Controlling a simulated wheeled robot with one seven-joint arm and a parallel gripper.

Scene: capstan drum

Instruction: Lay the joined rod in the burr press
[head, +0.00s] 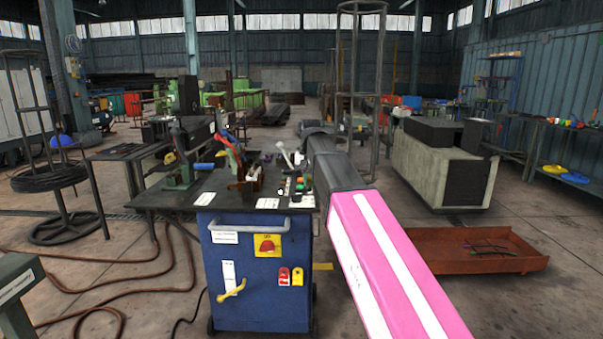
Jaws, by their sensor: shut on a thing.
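A blue cart (261,275) with a dark worktop (212,193) stands in front of me. On the worktop's left is a green upright bench tool (181,172) with a blue handle. Near its middle is a tool with red and blue handles (230,150) and a brown block-like base (245,181). I cannot tell which of these is the burr press. At the right is a pale lever (284,154) beside small coloured pieces (298,187). My arm reaches forward past the cart's right edge. My gripper and the joined rod cannot be made out.
A low rust-red tray (462,251) lies on the floor at right, before a pale machine (441,170). A wire-coil stand (48,180) is at left, with brown hoses (150,262) across the floor. A grey frame (362,80) rises behind my arm.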

